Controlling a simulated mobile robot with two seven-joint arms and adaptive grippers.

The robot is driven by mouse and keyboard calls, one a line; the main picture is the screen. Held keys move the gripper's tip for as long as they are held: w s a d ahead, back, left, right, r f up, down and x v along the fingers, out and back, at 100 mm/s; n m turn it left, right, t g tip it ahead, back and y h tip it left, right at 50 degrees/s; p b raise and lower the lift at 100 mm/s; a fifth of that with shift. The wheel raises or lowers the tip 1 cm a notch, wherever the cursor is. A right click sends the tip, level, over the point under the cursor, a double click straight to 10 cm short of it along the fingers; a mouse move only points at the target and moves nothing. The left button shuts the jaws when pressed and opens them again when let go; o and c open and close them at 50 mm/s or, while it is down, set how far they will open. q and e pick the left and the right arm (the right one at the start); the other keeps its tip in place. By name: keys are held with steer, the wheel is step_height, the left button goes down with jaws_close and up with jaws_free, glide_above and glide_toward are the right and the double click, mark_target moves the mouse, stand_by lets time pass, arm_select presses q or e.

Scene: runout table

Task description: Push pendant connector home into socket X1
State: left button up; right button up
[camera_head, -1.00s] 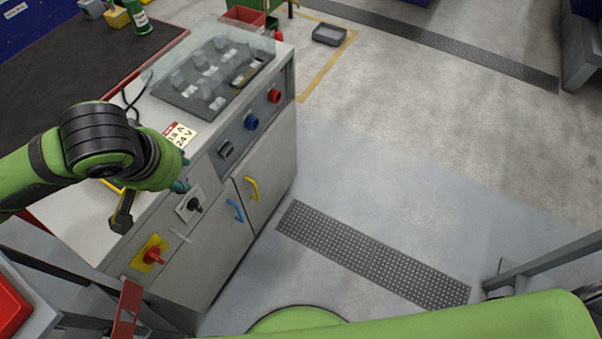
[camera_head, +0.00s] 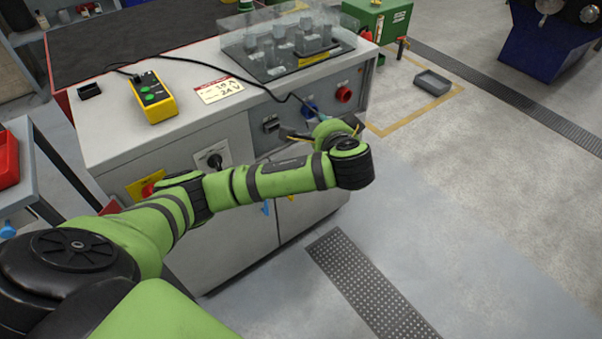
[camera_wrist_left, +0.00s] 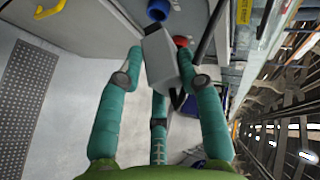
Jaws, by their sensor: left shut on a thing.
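My left gripper (camera_head: 316,124) is in front of the cabinet's front panel, partly hidden by its own wrist. In the left wrist view its teal fingers (camera_wrist_left: 160,68) are shut on a grey block-shaped connector (camera_wrist_left: 157,52). A black cable runs from the yellow pendant (camera_head: 153,97) with green buttons, across the cabinet top, to the gripper. A blue round socket (camera_head: 309,109) is just behind the hand, and a red one (camera_head: 343,94) is to its right. In the wrist view the blue socket (camera_wrist_left: 157,11) is beyond the connector, apart from it. I cannot read which is X1.
The grey cabinet (camera_head: 225,140) has a black rotary switch (camera_head: 214,160) and door handles below my forearm. A clear cover (camera_head: 290,40) stands on top, beside a current and voltage label (camera_head: 219,89).

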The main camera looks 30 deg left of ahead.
arm_select(q)
steer(key=a+f+t+y+b, duration=0.1)
steer(key=f+b, duration=0.1)
steer(key=f, duration=0.1)
steer(key=a+f+m+t+y+b, duration=0.1)
steer(key=a+f+b, duration=0.1)
steer(key=f, duration=0.1)
steer(key=s+a+f+t+y+b, duration=0.1)
steer(key=f+b, duration=0.2)
steer(key=f, duration=0.1)
steer(key=shift+a+y, duration=0.2)
steer(key=shift+y, duration=0.1)
steer(key=shift+s+a+f+y+b, duration=0.25)
steer(key=shift+s+f+y+b, duration=0.15)
steer(key=shift+y+b, duration=0.1)
arm_select(e)
steer(key=w+f, duration=0.5)
steer(key=shift+w+a+f+t, duration=0.15)
steer(key=shift+a+f+t, duration=0.15)
steer(key=shift+t, duration=0.1)
steer(key=shift+r, duration=0.1)
arm_select(q)
steer(key=shift+p, duration=0.3)
arm_select(e)
steer(key=shift+w, duration=0.1)
